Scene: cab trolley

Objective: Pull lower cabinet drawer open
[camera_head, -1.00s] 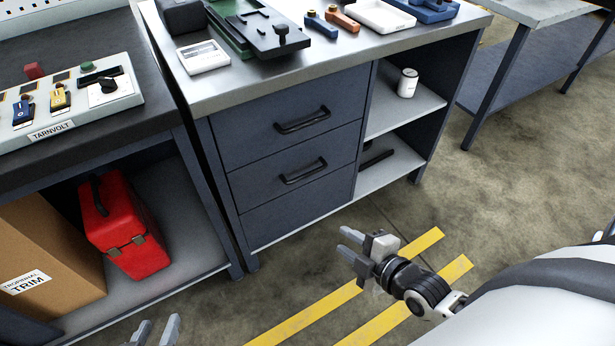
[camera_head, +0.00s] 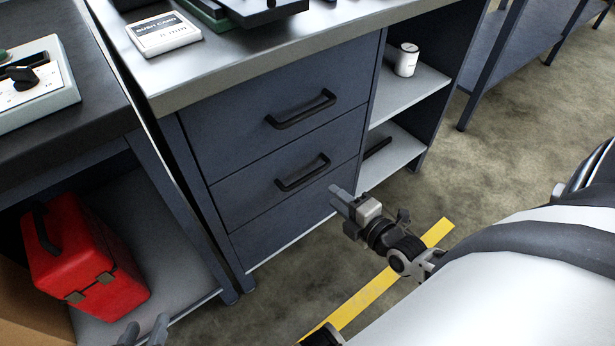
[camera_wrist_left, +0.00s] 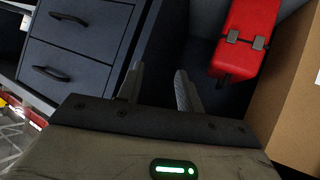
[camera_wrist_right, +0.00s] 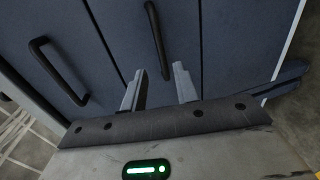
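The grey-blue cabinet (camera_head: 195,135) has an upper drawer with a black bar handle (camera_head: 301,109). Below it is a lower drawer (camera_head: 245,185) with a similar handle (camera_head: 303,173). Both drawers look closed. My right gripper (camera_head: 335,198) is open and empty, just right of and below the lower handle, apart from it in the head view. In the right wrist view, the lower handle (camera_wrist_right: 155,40) lies ahead of the open fingers (camera_wrist_right: 160,85). My left gripper (camera_head: 143,333) is open and empty at the bottom edge, left of the cabinet.
A panel without a handle (camera_head: 285,222) sits below the lower drawer. Open shelves (camera_head: 405,90) with a white can (camera_head: 406,60) are at the right. A red toolbox (camera_head: 85,265) stands on a low shelf at the left. Floor in front is clear, with yellow tape (camera_head: 375,290).

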